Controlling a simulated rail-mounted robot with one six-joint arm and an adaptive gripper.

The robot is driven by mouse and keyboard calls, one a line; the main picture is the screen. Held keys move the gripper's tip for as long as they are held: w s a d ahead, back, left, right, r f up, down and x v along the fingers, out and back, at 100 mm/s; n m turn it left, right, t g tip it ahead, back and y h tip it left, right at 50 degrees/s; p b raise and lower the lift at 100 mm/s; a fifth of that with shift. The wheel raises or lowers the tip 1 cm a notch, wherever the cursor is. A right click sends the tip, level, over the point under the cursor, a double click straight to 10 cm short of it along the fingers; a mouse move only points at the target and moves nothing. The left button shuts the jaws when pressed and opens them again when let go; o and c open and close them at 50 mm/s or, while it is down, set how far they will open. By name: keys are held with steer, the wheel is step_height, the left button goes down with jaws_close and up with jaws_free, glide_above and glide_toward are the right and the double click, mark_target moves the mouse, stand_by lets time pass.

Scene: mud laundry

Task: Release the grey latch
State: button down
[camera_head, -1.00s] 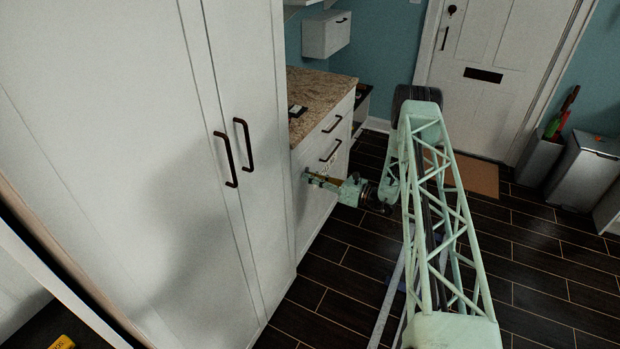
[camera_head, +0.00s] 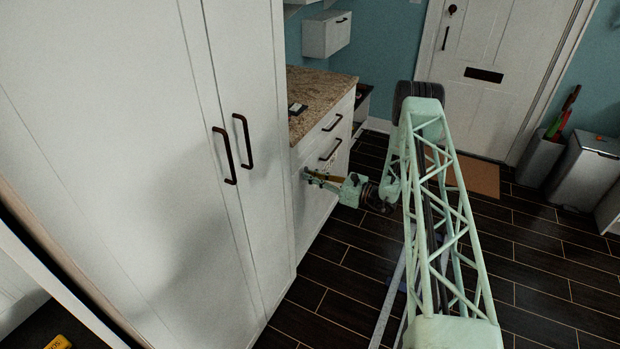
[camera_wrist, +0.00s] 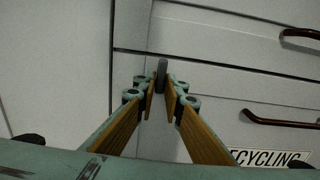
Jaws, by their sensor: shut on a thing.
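The grey latch (camera_wrist: 161,70) is a small upright grey peg on the white cabinet front, at the seam between panels, in the wrist view. My gripper (camera_wrist: 161,88) has its two wood-coloured fingers closed around the latch, one fingertip on each side, with its top end showing between them. The latch is too small to make out there.
Dark drawer handles (camera_head: 331,150) sit just above my gripper. A tall white cupboard (camera_head: 120,150) with two dark handles stands close on the left. A granite counter (camera_head: 325,90) is above. Dark floor (camera_head: 330,285) is open below. A "RECYCLING" label (camera_wrist: 270,157) is on the front.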

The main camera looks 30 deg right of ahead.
stand_by(0.3)
steer(key=c, duration=2.7)
jaws_free()
steer(key=shift+c, duration=0.2)
steer(key=v, duration=1.2)
